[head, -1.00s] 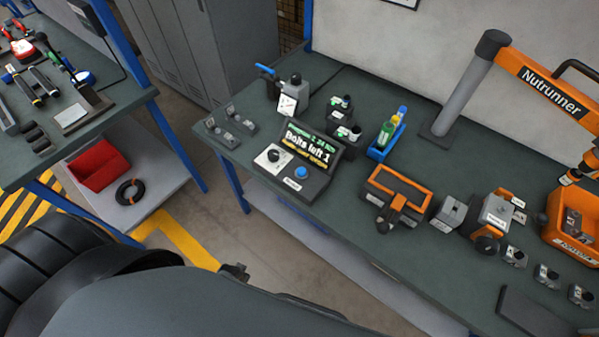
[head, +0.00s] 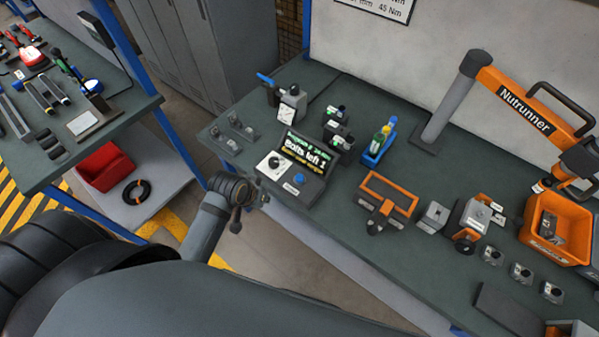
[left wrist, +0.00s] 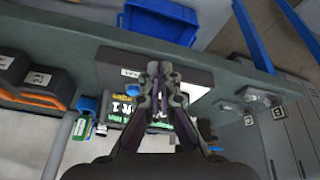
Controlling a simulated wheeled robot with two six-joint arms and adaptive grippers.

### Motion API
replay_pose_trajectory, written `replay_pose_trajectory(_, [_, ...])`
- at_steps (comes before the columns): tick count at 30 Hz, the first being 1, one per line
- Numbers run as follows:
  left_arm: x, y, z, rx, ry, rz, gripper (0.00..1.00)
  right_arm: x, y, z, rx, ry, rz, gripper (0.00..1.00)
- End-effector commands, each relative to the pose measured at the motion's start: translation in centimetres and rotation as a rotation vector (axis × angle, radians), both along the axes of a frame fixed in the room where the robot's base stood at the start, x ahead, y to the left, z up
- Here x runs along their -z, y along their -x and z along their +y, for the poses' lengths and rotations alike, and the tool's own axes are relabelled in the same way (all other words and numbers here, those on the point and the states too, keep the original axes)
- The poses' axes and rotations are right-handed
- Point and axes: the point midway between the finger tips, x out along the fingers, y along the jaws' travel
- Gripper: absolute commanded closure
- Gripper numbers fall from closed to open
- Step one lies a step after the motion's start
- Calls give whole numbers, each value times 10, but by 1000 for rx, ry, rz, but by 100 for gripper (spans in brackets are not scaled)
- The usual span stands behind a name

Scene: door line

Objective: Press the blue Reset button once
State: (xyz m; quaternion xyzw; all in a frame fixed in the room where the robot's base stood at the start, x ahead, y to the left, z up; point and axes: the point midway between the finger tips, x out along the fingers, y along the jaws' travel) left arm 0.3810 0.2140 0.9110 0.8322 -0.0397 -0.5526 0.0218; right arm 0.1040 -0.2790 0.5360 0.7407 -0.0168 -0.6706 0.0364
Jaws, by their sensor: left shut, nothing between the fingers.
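The blue Reset button (head: 298,179) sits on the sloped front of a dark control box (head: 318,190) near the bench's front edge. In the left wrist view the blue button (left wrist: 133,90) shows just left of my fingers. The box's lit screen reads "Bolts left 1". My left gripper (head: 262,198) is at the bench's front edge, left of the button and apart from it in the head view. In the left wrist view its fingers (left wrist: 160,70) are shut, empty, and cover part of the box. My right gripper is not in view.
A black knob on a white plate (head: 268,169) is beside the button. An orange-framed fixture (head: 388,193) stands right of the box, and a blue bottle holder (head: 376,154) behind. A blue bin (left wrist: 160,22) shows below the bench edge. A grey bench with tools is at left.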

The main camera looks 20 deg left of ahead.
Motion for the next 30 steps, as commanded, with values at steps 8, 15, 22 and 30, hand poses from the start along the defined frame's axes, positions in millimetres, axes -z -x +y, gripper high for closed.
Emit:
replay_pose_trajectory(8, [-61,-90,-49,-25,326,-154,100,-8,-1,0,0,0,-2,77])
replay_pose_trajectory(15, [-80,-122,-62,-50,457,-198,100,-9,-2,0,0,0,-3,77])
replay_pose_trajectory(22, [-80,-123,-62,-51,461,-198,100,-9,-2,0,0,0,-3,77])
replay_pose_trajectory(30, [-74,-122,-62,-51,461,-198,100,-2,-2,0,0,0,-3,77])
